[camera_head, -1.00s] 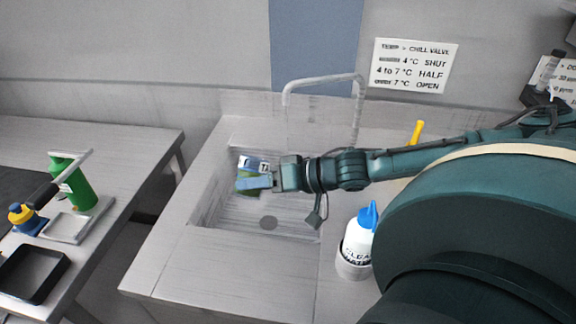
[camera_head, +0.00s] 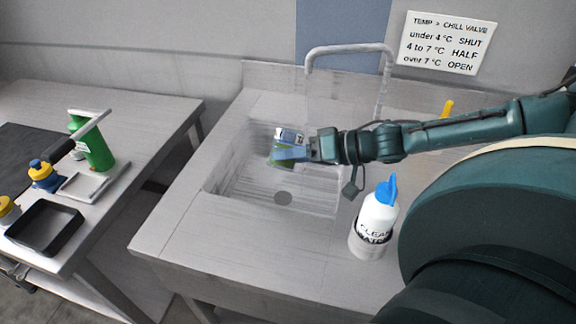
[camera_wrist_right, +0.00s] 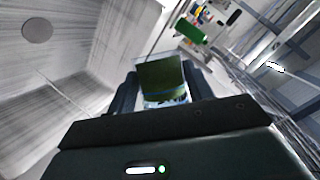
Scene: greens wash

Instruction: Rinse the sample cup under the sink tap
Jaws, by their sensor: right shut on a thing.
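The sample cup is a small clear cup (camera_wrist_right: 160,78) with green contents, seen up close in the right wrist view. In the head view the cup (camera_head: 281,154) is small, with a white label showing above the blue fingers. My right gripper (camera_head: 290,152) is shut on it and holds it over the sink basin (camera_head: 240,183). The tap (camera_head: 345,49) arches behind the basin. Its spout end is above the cup in the picture, slightly to the right. No water stream is visible. My left gripper is not seen.
A white wash bottle (camera_head: 375,222) with a blue nozzle stands right of the basin. A sign (camera_head: 447,43) hangs on the wall. A gap separates the tables.

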